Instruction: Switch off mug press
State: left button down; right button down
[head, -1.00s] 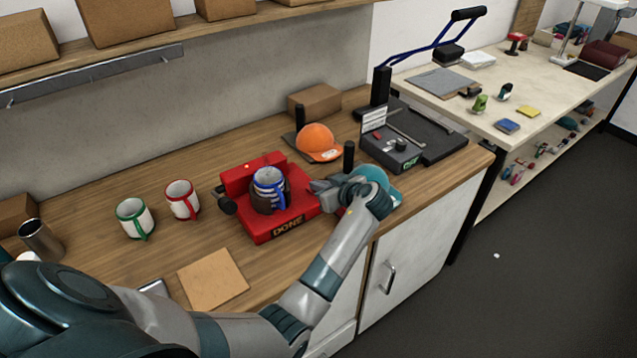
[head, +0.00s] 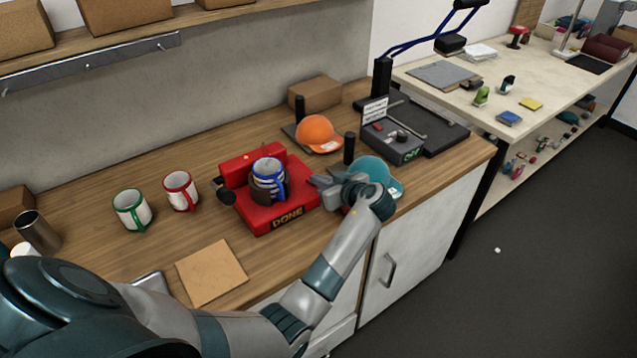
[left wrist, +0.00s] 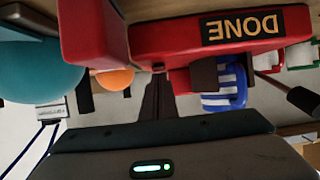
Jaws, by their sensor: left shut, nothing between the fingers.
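The red mug press (head: 283,212) stands on the wooden counter, with a dark panel reading "DONE" (head: 287,218) on its front. A blue-and-white striped mug (head: 268,170) sits in it, in a dark wrap. My left gripper (head: 318,182) is shut and empty at the right side of the press; I cannot tell whether it touches. In the left wrist view, which is upside down, the shut fingers (left wrist: 157,98) point at the red press body (left wrist: 190,32), and the striped mug (left wrist: 226,85) shows beside them. The press's switch is not clearly visible. My right gripper is out of view.
A teal cap (head: 375,172) on a stand is close behind my left gripper. An orange cap (head: 317,132) and a black heat press (head: 430,130) stand farther back. Two mugs (head: 132,210) (head: 180,190) and a tan board (head: 211,272) lie left of the press.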

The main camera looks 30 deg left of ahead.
pick_arm(q)
jog(key=shift+d+f+b, duration=0.1)
jog(key=shift+f+b, duration=0.45)
jog(key=shift+f, duration=0.05)
jog(key=shift+r+p, duration=0.35)
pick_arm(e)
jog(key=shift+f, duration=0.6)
pick_arm(q)
jog(key=shift+r, duration=0.15)
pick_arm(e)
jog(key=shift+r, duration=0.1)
pick_arm(q)
jog(key=shift+r+p, duration=0.4)
jog(key=shift+r, duration=0.3)
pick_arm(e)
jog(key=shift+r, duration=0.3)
